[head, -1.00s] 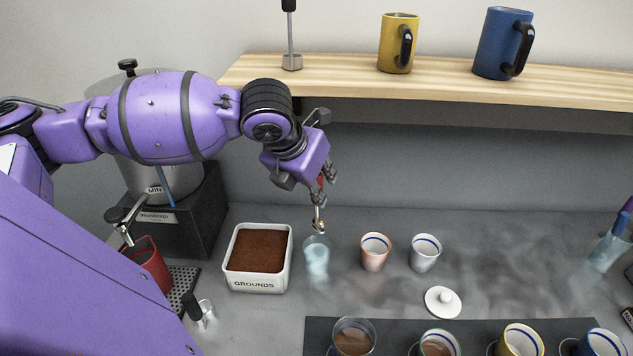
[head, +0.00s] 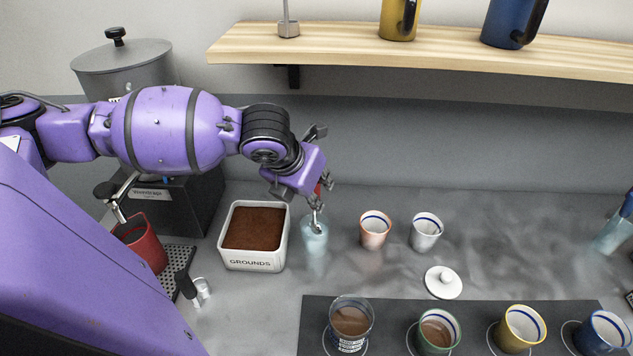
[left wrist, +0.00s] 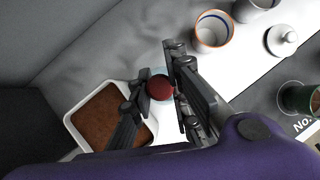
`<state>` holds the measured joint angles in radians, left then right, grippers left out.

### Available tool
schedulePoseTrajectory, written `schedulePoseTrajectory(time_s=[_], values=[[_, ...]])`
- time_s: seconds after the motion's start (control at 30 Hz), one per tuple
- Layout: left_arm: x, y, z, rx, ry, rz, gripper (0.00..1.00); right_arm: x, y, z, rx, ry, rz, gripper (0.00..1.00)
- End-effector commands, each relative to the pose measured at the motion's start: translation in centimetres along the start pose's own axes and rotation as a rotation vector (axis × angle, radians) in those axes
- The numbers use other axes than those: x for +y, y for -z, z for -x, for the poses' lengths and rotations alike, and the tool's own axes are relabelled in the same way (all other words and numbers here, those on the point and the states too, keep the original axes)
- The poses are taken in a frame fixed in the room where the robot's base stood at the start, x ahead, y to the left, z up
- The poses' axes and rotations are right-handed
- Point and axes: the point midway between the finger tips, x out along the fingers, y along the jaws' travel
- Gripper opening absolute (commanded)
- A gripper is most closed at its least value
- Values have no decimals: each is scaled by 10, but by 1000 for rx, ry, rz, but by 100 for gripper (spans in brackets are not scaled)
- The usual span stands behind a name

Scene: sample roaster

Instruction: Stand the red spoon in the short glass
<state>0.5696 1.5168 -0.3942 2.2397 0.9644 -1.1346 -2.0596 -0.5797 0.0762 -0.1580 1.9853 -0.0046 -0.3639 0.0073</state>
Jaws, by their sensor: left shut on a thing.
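The red spoon is held upright in my left gripper (head: 322,192), its bowl end pointing down. In the left wrist view the spoon's dark red handle end (left wrist: 160,88) sits between the two fingers (left wrist: 152,95). The short glass (head: 314,240) is a pale bluish clear cup on the counter, directly below the gripper. The spoon's lower end shows at the mouth of the glass; I cannot tell how deep it is inside. In the wrist view the glass is mostly hidden behind the spoon and fingers. My right gripper is not in view.
A white grounds box (head: 280,252) stands close left of the glass. An orange-rimmed cup (head: 375,232) and a white cup (head: 425,233) stand to the right. A white lid (head: 443,284) lies in front of them. A dark mat (head: 390,309) with several cups runs along the front.

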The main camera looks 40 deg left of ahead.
Motion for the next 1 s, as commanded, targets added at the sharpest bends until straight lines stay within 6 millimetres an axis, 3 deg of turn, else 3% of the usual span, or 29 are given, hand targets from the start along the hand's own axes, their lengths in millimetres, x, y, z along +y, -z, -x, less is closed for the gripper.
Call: schedulePoseTrajectory(time_s=[0.4, 0.93, 0.97, 1.0], values=[[2, 19, -32, 3, 0, 1, 0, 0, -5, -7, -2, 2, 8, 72], [2, 22, -39, -1, 1, 0, 0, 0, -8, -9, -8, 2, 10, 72], [2, 22, -39, -1, 1, 0, 17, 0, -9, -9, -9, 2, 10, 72], [2, 22, -39, -1, 1, 0, 23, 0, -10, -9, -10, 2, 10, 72]])
